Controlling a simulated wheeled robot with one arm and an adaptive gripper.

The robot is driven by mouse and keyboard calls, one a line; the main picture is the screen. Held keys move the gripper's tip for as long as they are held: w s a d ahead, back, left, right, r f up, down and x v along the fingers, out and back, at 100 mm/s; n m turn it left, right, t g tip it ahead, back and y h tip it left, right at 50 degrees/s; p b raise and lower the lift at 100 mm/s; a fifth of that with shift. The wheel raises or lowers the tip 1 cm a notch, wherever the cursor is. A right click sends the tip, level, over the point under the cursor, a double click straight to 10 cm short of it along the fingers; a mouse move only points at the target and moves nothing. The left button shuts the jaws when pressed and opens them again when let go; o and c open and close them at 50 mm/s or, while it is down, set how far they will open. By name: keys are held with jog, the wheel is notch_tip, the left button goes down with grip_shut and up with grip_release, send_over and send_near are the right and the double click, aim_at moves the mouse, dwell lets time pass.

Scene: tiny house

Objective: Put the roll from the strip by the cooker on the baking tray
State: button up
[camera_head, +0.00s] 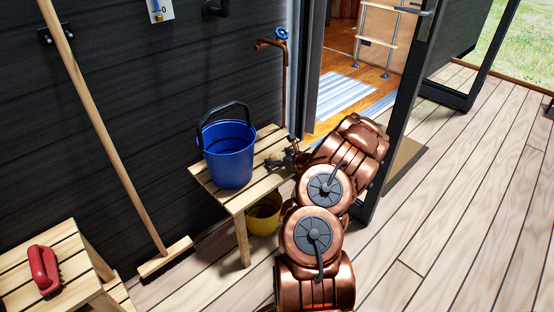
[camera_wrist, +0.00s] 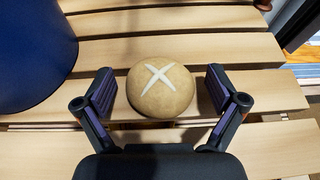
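The roll (camera_wrist: 161,92), round and tan with a pale X cut on top, sits on a slatted wooden bench (camera_wrist: 190,50) in the wrist view. My gripper (camera_wrist: 160,82) is open, with one dark finger on each side of the roll and a gap visible on both sides. In the head view my copper arm reaches over the right end of the bench (camera_head: 234,198), and my gripper (camera_head: 284,158) is small and partly hidden there. The roll is hard to make out in that view. No cooker, strip or baking tray is in view.
A blue bucket (camera_head: 229,153) stands on the bench left of my gripper. A yellow bucket (camera_head: 263,214) is underneath. A copper tap pipe (camera_head: 284,85) rises behind. A broom (camera_head: 115,140) and red brush (camera_head: 44,270) are left. An open glass door is right; the deck (camera_head: 450,200) is clear.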

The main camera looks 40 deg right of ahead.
jog(key=c, duration=1.3)
